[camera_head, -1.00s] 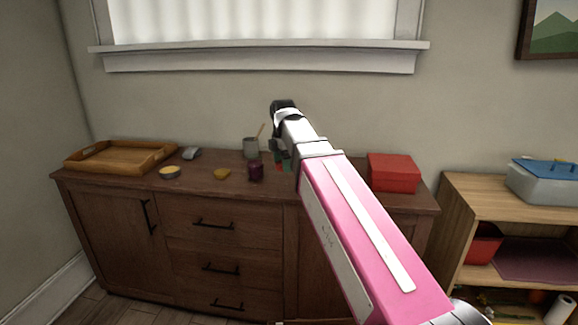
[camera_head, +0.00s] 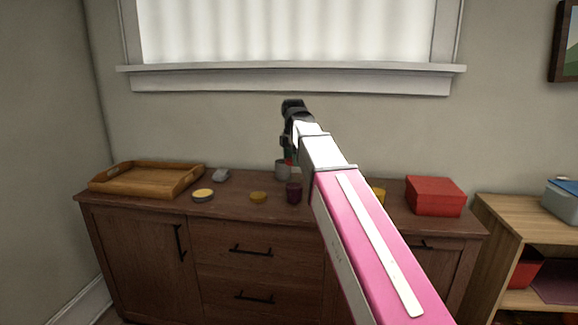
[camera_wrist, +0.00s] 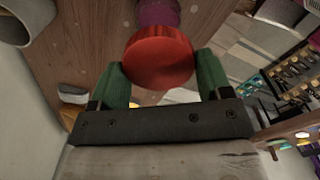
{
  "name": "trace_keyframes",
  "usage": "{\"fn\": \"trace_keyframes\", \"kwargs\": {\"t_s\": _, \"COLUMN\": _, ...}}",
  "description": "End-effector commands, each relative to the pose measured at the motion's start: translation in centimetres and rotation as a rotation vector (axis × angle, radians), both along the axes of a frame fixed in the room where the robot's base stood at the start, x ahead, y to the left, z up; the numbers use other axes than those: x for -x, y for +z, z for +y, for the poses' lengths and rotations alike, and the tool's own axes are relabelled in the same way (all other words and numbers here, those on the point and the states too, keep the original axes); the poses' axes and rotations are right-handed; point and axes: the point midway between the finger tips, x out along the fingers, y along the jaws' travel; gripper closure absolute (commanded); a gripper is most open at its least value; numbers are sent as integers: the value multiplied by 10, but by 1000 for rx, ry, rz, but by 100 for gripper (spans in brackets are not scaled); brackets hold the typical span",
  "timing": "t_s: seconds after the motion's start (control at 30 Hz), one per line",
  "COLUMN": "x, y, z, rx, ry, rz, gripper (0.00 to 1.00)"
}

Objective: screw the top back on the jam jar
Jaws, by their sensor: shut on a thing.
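My gripper (camera_wrist: 160,66) is shut on a round red lid (camera_wrist: 158,57), held between its green fingers in the wrist view. The dark purple jam jar (camera_head: 293,194) stands upright on the wooden sideboard, near its front edge. In the wrist view the jar (camera_wrist: 158,12) shows just beyond the lid and is partly hidden by it. In the head view my gripper (camera_head: 289,157) is above and slightly behind the jar, with a small red patch of lid showing. The lid appears apart from the jar.
A yellow item (camera_head: 379,195) peeks out beside my arm.

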Motion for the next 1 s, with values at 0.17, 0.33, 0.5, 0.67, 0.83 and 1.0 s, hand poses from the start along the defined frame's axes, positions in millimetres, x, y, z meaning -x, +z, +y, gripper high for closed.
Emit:
{"fn": "trace_keyframes", "kwargs": {"t_s": 0.17, "x": -1, "y": 1, "z": -1, "rx": 0, "ry": 0, "rz": 0, "gripper": 52}}
{"fn": "trace_keyframes", "kwargs": {"t_s": 0.33, "x": -1, "y": 1, "z": -1, "rx": 0, "ry": 0, "rz": 0, "gripper": 52}}
{"fn": "trace_keyframes", "kwargs": {"t_s": 0.5, "x": -1, "y": -2, "z": -1, "rx": 0, "ry": 0, "rz": 1, "gripper": 52}}
{"fn": "trace_keyframes", "kwargs": {"t_s": 0.67, "x": 0, "y": -9, "z": -1, "rx": 0, "ry": 0, "rz": 1, "gripper": 52}}
{"fn": "trace_keyframes", "kwargs": {"t_s": 0.83, "x": 0, "y": -21, "z": -1, "rx": 0, "ry": 0, "rz": 1, "gripper": 52}}
{"fn": "trace_keyframes", "kwargs": {"t_s": 1.0, "x": 0, "y": -36, "z": -1, "rx": 1, "ry": 0, "rz": 2, "gripper": 52}}
